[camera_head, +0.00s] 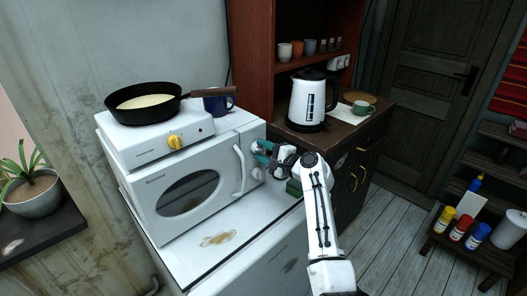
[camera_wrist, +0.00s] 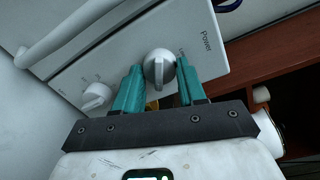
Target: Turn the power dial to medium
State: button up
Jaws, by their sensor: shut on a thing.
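The white microwave (camera_head: 190,185) stands on the counter, and its control panel is at its right end. The power dial (camera_wrist: 159,68) is a round light-grey knob with a raised ridge, below the printed word Power. My gripper (camera_wrist: 160,72) has its two teal fingers on either side of the dial and is shut on it. In the head view my gripper (camera_head: 262,153) is at the panel and hides most of the dial. The dial's exact setting cannot be read; small print beside it is partly covered by a finger. A second white knob (camera_wrist: 97,96) sits on the same panel.
The door handle (camera_head: 240,170) is just left of the panel. A hot plate (camera_head: 150,143) with a frying pan (camera_head: 145,103) and a blue mug (camera_head: 219,101) are on top. A white kettle (camera_head: 307,98) stands on the wooden cabinet behind. A green item (camera_head: 294,187) lies below my gripper.

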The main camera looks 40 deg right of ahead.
jog(key=o, duration=1.1)
jog(key=shift+c, duration=0.2)
jog(key=shift+s, duration=0.1)
jog(key=s+b, duration=0.1)
jog(key=s, duration=0.9)
jog(key=shift+s+d+r, duration=0.25)
jog(key=shift+s+d, duration=0.05)
jog(key=shift+d, duration=0.1)
